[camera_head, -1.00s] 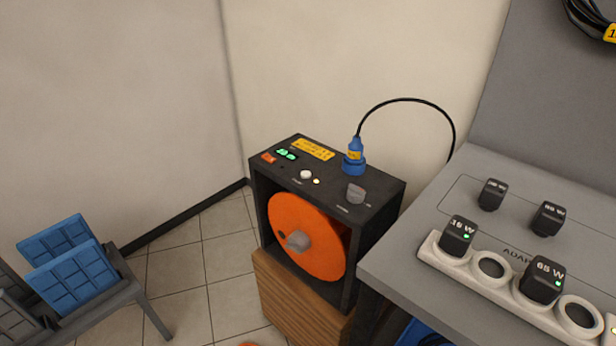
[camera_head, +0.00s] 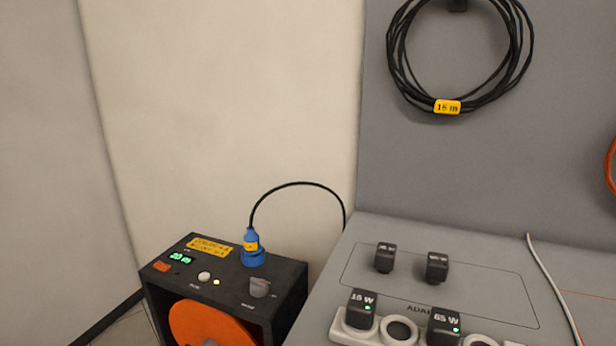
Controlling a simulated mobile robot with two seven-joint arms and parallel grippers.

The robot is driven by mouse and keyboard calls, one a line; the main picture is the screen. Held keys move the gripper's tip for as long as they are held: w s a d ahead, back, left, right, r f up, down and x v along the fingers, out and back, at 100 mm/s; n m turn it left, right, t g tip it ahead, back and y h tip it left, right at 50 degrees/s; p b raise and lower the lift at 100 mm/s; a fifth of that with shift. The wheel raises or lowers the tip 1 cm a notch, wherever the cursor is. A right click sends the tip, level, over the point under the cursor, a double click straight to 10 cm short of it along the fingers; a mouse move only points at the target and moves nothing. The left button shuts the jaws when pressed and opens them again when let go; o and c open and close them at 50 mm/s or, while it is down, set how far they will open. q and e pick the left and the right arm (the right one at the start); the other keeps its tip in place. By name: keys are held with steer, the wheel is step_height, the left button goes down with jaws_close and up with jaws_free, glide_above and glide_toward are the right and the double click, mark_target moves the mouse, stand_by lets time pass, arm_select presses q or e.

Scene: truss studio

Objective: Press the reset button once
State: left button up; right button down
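A dark box-shaped unit (camera_head: 225,275) with an orange reel (camera_head: 208,326) in its open front stands at the lower left. Its top panel carries a round white button (camera_head: 204,276), an orange-red rocker switch (camera_head: 161,266), a green lit display (camera_head: 181,259), a small lit lamp (camera_head: 216,282) and a grey knob (camera_head: 260,287). The labels beside these controls are too small to read, so I cannot tell for sure which one is the reset button. A blue plug (camera_head: 251,243) sits in a blue socket on the panel. Neither of my grippers is in view.
A grey bench (camera_head: 480,262) to the right holds black adapters (camera_head: 361,309) in a white strip (camera_head: 352,334) and two more behind. A coiled black cable (camera_head: 447,106) hangs on the grey back panel. A black cord (camera_head: 300,185) arcs from the plug behind the bench.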

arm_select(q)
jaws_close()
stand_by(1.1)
